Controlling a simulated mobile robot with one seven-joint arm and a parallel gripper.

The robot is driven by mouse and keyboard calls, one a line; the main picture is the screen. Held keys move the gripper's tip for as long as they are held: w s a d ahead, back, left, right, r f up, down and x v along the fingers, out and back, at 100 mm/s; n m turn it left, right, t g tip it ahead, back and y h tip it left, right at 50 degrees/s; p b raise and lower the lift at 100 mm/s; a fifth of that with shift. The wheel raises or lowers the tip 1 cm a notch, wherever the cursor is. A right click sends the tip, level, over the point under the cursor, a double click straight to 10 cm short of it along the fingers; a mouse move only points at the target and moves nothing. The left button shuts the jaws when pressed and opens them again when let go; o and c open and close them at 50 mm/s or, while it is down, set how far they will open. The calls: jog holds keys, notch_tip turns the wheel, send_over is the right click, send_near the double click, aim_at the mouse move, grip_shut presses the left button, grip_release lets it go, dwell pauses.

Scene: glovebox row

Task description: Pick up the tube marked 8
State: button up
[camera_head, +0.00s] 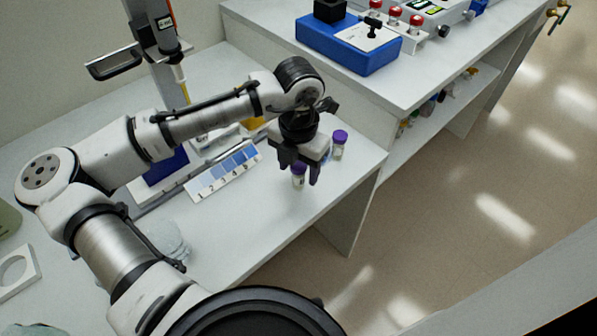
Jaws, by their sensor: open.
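Two small clear tubes with purple caps stand upright on the white bench (240,222). The nearer tube (298,182) is below my gripper (300,176) and shows between its two dark fingers. The other tube (340,149) stands behind it to the right, just clear of the gripper. Any marks on the tubes are too small to read, so I cannot tell which is marked 8. My gripper is open and points down. Whether its fingers touch the nearer tube cannot be told.
A strip with blue squares and numbers (222,172) lies left of the gripper. A higher bench behind holds a blue box (340,45) and red-topped items (394,15). The bench's right edge is close to the tubes. Bench space in front of them is clear.

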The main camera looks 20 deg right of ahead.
notch_tip(320, 180, down, 2)
jog(key=shift+f, duration=0.1)
jog(key=c, duration=1.1)
jog(key=shift+o, duration=0.2)
